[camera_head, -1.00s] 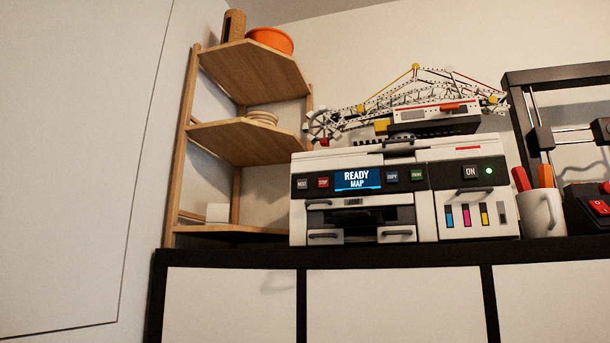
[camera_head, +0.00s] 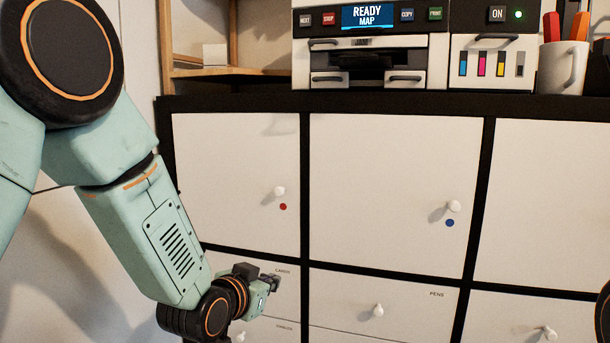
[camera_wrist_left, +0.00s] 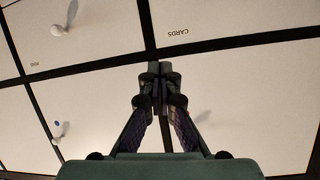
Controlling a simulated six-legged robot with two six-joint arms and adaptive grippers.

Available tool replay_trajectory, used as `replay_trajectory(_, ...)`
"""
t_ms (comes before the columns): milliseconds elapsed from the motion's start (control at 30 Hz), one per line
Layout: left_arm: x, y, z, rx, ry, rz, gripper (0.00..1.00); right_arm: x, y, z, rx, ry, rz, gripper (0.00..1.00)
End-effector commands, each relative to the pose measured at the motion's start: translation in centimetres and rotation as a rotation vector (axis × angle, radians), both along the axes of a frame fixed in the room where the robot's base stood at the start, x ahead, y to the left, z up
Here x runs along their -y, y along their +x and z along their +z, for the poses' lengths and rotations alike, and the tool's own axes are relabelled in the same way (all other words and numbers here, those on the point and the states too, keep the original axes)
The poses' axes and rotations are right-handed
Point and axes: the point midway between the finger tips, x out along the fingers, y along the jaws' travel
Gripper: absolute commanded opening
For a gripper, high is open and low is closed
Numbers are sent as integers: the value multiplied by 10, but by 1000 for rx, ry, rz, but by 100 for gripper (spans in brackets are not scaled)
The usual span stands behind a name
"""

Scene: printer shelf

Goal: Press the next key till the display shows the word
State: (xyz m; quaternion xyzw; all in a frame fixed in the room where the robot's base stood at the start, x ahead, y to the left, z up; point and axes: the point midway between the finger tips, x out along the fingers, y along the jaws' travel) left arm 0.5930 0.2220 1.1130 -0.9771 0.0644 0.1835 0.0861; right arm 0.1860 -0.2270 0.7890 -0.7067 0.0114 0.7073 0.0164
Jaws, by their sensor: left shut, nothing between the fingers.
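The printer (camera_head: 372,45) stands on top of the cabinet, its upper part cut off by the head view's top edge. Its lit blue display (camera_head: 367,16) reads "READY MAP". The dark NEXT key (camera_head: 304,19) is at the left end of the panel, with the red STOP key (camera_head: 331,18) between it and the display. My left gripper (camera_head: 270,283) is low in front of the cabinet, well below the printer, touching no key. In the left wrist view its fingers (camera_wrist_left: 158,72) are together and empty. My right gripper is out of view.
The COPY key (camera_head: 407,15), the green PRINT key (camera_head: 435,14) and the ON button (camera_head: 497,14) are right of the display. A white mug (camera_head: 560,68) stands right of the printer. The cabinet top's dark edge (camera_head: 390,100) and door knobs (camera_head: 454,206) lie above my left gripper.

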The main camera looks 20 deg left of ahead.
Motion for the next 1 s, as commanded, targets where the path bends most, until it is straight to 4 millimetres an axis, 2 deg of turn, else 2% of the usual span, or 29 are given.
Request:
replay_trajectory(33, 0, 8, 24, 48, 15, -10, 0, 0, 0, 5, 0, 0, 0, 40)
replay_trajectory(300, 2, 39, 135, 289, 114, -62, 0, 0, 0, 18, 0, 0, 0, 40)
replay_trajectory(500, 4, 50, 219, 471, 206, -90, 0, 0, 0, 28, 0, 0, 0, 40)
replay_trajectory(733, 6, 50, 316, 688, 333, -109, 0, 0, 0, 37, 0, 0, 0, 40)
replay_trajectory(1000, 12, 35, 428, 966, 543, -107, 0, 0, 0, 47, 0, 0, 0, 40)
